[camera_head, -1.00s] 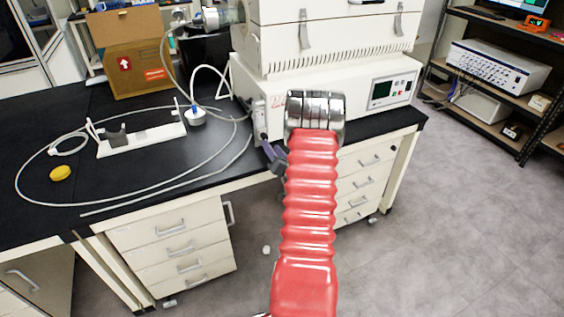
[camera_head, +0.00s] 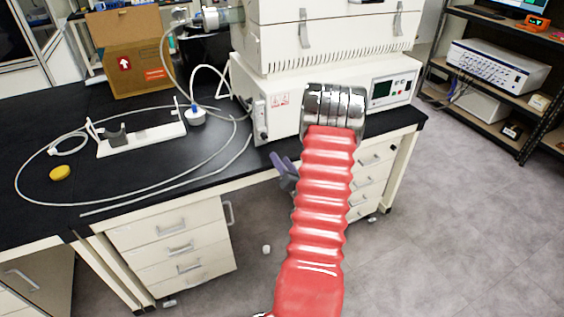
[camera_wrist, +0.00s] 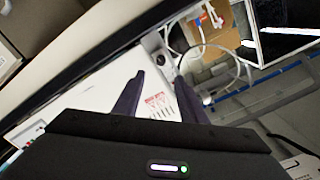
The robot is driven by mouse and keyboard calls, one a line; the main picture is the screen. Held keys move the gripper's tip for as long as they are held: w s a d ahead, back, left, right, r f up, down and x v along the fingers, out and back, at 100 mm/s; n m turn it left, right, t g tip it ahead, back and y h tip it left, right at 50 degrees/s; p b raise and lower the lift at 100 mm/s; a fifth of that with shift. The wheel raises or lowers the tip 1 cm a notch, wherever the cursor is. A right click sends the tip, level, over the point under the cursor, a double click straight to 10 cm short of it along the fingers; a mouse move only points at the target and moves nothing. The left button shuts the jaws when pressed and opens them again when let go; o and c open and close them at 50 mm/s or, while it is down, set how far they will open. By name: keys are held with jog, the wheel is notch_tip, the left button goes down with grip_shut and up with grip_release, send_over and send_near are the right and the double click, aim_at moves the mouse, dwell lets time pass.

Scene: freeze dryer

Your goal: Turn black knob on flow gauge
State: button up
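The flow gauge (camera_head: 259,118) is a narrow white upright block on the left side of the white freeze dryer. A small dark knob (camera_head: 265,135) shows low on it.
The freeze dryer (camera_head: 285,78) stands on the black bench (camera_head: 210,165). Thin tubing (camera_head: 150,190) loops over the bench around a white stand (camera_head: 140,140). A yellow round object (camera_head: 60,173) and a cardboard box (camera_head: 130,65) are at left. Open floor lies at right.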

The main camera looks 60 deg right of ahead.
jog(key=w+a+r+n+g+y, duration=0.3)
jog(key=w+a+r+n+g, duration=0.15)
jog(key=w+a+r, duration=0.85)
jog(key=s+a+r+n+g+y, duration=0.1)
jog(key=s+a+r+n, duration=0.15)
jog(key=a, duration=0.45)
jog(key=s+a+r+n, duration=0.1)
jog(key=a+r, duration=0.2)
jog(key=a, duration=0.5)
jog(key=s+a+r+n+g+y, duration=0.1)
jog(key=s+a+n+g+y, duration=0.1)
jog(key=s+a, duration=0.8)
jog(key=s+a+r+n+g+y, duration=0.1)
jog(key=s+a+n+g+y, duration=0.1)
jog(key=s+a, duration=0.7)
jog(key=a+n+y, duration=0.1)
jog(key=a, duration=0.3)
jog(key=shift+s+a+r+n, duration=0.15)
jog(key=shift+s+r+n, duration=0.15)
jog(key=shift+s+n, duration=0.1)
jog(key=shift+c, duration=0.9)
